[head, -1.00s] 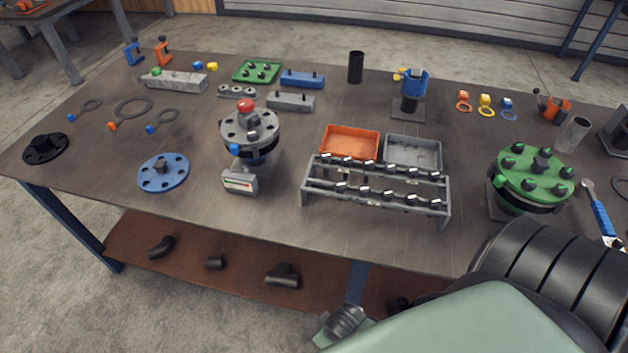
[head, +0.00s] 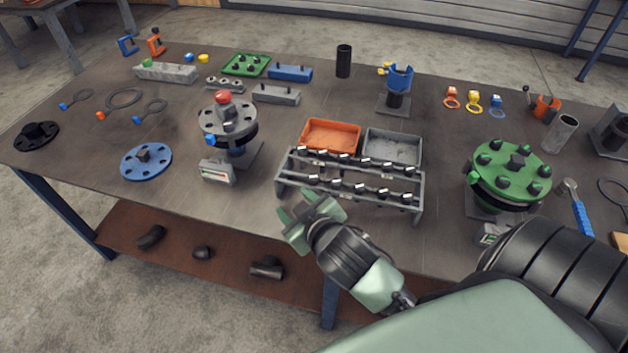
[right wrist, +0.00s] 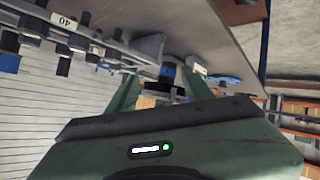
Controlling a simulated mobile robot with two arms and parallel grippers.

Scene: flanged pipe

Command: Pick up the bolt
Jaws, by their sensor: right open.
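Several dark bolts with pale heads, one of them this bolt (head: 360,188), stand in two rows in a grey rack (head: 420,197) near the front edge of the table. Which bolt the task means, I cannot tell. My right gripper (head: 296,205) is open and empty, at the front left of the rack, apart from the bolts. In the right wrist view the rack (right wrist: 150,46) with a "40" label and hanging bolts (right wrist: 62,66) shows at the upper left, outside the fingers. My left gripper is not in view.
An orange tray (head: 330,136) and a grey tray (head: 393,148) stand behind the rack. A grey flange assembly with a red knob (head: 228,122) stands left, a green flange (head: 510,172) right. A small gauge box (head: 217,171) lies left of my gripper.

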